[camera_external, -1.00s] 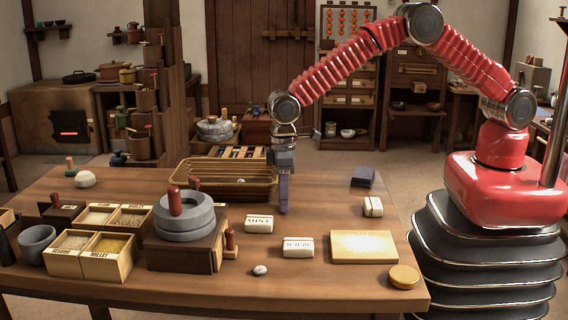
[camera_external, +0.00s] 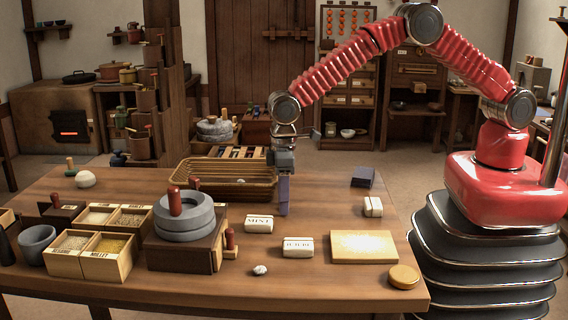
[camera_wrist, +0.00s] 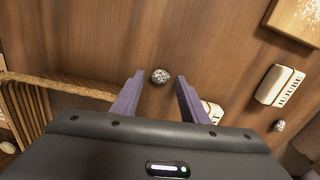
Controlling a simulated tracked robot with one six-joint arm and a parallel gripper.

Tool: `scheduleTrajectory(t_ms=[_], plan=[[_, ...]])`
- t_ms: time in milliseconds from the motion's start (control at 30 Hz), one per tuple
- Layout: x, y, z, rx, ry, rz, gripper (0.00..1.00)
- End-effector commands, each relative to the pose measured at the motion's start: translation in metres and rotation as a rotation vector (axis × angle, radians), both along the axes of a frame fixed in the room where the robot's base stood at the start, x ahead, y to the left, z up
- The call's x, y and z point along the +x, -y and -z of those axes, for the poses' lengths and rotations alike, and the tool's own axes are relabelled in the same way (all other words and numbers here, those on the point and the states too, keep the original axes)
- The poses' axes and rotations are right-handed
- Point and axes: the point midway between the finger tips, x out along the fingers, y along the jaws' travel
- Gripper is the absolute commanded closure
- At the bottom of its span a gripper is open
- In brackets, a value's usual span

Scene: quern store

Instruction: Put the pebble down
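My gripper (camera_wrist: 159,84) is open in the wrist view, its two purple fingers spread apart. A speckled grey-white pebble (camera_wrist: 161,76) shows between the fingertips, with a visible gap on each side. It appears to lie on the wooden table, though the exact height is hard to judge. In the external view my gripper (camera_external: 284,212) points straight down at the table, to the right of the wicker tray and behind the MINT block; that pebble is hidden there. A second pebble (camera_external: 260,270) lies near the front of the table and also shows in the wrist view (camera_wrist: 279,126).
The wicker tray (camera_external: 222,183) is left of my gripper. The MINT block (camera_external: 259,223) and JUJUBE block (camera_external: 298,247) stand in front. A pale board (camera_external: 364,247) and round lid (camera_external: 404,276) are front right. A stone quern (camera_external: 184,216) stands left.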

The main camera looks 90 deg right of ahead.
Motion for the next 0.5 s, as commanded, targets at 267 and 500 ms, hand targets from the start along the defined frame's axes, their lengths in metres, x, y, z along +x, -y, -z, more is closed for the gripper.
scheduleTrajectory(t_ms=[267,500], plan=[[0.001,0.0,-0.032,0.001,0.004,0.0,0.6],[0.001,0.0,-0.074,0.001,0.004,0.0,0.6]])
